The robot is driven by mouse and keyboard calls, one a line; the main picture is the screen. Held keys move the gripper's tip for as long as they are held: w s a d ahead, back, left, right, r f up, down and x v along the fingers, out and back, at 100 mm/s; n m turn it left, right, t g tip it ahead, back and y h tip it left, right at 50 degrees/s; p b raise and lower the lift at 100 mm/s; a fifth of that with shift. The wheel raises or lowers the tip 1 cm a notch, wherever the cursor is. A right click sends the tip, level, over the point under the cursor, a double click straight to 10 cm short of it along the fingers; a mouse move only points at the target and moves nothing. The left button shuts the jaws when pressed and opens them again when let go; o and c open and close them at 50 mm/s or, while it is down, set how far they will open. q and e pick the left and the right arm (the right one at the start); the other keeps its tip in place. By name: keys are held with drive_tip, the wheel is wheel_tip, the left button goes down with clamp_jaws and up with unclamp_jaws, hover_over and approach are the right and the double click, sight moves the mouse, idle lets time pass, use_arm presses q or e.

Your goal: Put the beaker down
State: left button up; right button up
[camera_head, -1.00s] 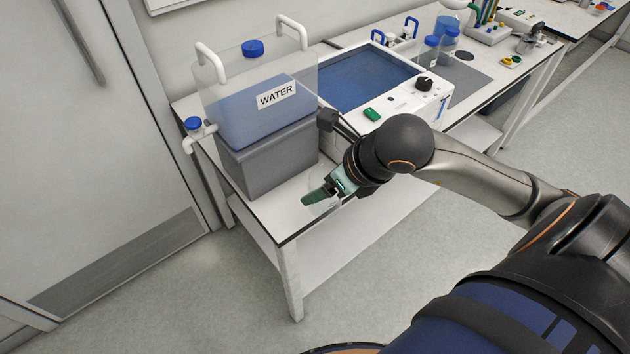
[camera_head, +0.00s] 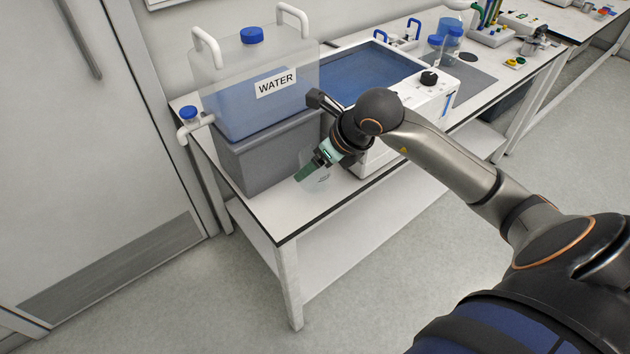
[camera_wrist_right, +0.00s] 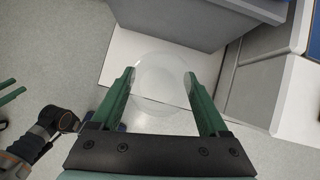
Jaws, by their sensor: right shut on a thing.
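The beaker is clear and hard to see. In the head view it shows as a faint outline (camera_head: 316,178) by my right gripper's green fingers, over the bare front corner of the white bench (camera_head: 283,218). In the wrist view its round rim and base (camera_wrist_right: 160,84) lie between the fingers. My right gripper (camera_wrist_right: 160,82) is shut on the beaker. I cannot tell whether the beaker touches the bench. My left gripper (camera_wrist_right: 12,90) is outside the head view; its two green fingers show apart at the wrist view's left edge.
A WATER container (camera_head: 255,108) stands on a grey block (camera_head: 265,160) behind the beaker. A white bath (camera_head: 383,150) filled with blue liquid stands to the right, partly behind my right arm. A tap (camera_head: 192,128) sticks out left of the container. The bench's front corner is clear.

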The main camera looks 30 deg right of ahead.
drive_tip(key=w+f, duration=0.1)
drive_tip(key=w+d+f+b, duration=0.1)
drive_tip(key=f, duration=0.1)
drive_tip(key=shift+w+d+f, duration=0.1)
drive_tip(key=shift+d+f, duration=0.05)
drive_tip(key=shift+d, duration=0.05)
drive_tip(key=f+b, duration=0.3)
drive_tip(key=shift+w+d+f, duration=0.1)
drive_tip(key=shift+w+f, duration=0.15)
drive_tip(key=shift+f, duration=0.25)
drive_tip(key=o, duration=1.3)
use_arm(q)
drive_tip(key=d+f, duration=0.1)
drive_tip(key=w+d+f, duration=0.1)
drive_tip(key=shift+w+d+f+h, duration=0.15)
drive_tip(key=shift+d+f+h, duration=0.1)
drive_tip(key=shift+f+h, duration=0.05)
